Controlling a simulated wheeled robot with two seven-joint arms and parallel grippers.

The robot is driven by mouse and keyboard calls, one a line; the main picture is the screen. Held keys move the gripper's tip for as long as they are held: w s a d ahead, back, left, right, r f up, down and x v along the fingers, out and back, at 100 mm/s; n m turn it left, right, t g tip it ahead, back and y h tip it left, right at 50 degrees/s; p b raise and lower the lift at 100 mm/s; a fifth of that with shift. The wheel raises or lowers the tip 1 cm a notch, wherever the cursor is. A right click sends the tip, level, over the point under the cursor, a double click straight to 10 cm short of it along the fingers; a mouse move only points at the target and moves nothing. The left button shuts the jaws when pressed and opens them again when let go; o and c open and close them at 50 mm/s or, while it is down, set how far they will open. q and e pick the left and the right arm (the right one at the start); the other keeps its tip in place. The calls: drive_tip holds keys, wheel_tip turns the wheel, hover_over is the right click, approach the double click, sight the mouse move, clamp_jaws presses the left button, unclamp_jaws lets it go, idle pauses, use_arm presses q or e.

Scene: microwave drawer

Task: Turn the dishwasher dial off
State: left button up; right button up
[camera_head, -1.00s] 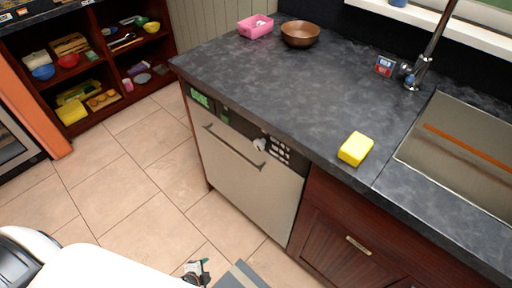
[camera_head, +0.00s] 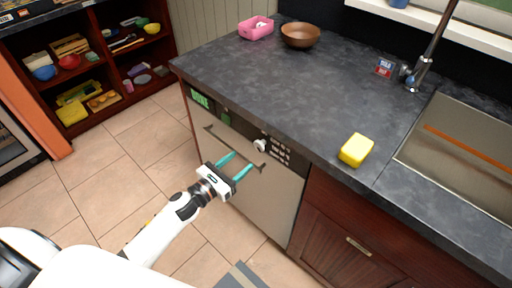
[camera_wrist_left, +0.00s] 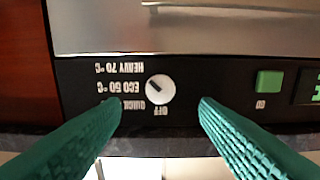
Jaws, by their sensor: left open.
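The dishwasher (camera_head: 240,178) is a pale-fronted unit under the dark counter, with a dark control strip. Its white dial (camera_head: 260,146) sits on that strip. In the left wrist view the dial (camera_wrist_left: 161,90) shows near the middle, with labels upside down: OFF below it, QUICK, ECO 50 and HEAVY 70 at its left. Its dark mark points to the picture's upper left; I cannot tell exactly which label it meets. My left gripper (camera_head: 243,160) is open, its teal fingers in front of the door, below and left of the dial. In the wrist view its fingertips (camera_wrist_left: 160,102) flank the dial, apart from it.
A bar handle (camera_head: 228,146) crosses the dishwasher door close to the fingers. A green button (camera_wrist_left: 269,82) is right of the dial in the wrist view. A yellow sponge (camera_head: 356,150) lies on the counter (camera_head: 310,90). The tiled floor (camera_head: 130,165) at left is clear.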

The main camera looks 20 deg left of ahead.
sight(258, 148)
use_arm(q)
drive_tip(key=x, duration=0.8)
drive_tip(key=shift+w+p, duration=0.15)
drive_tip(key=shift+p, duration=0.2)
drive_tip(key=c, duration=1)
